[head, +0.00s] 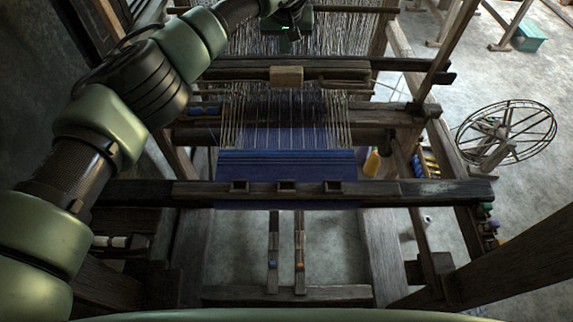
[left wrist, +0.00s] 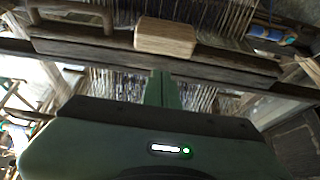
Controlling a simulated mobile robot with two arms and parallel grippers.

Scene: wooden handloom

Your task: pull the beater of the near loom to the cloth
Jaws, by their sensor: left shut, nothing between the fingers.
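The beater (head: 225,72) of the near loom is a dark wooden bar across the warp, with a pale wooden block (head: 286,76) at its middle. The blue cloth (head: 285,165) lies nearer to me, with a stretch of bare warp between it and the beater. My left gripper (head: 285,46) is beyond the beater, above the far warp, shut and empty. In the left wrist view its closed green fingers (left wrist: 160,88) point toward the beater (left wrist: 85,47) and its pale block (left wrist: 165,37); whether they touch the bar is unclear. My right gripper is not in view.
Two treadles (head: 299,255) hang below. A spoked wheel (head: 507,135) stands on the floor at right, and a green box (head: 528,36) farther back. Loom posts flank the warp.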

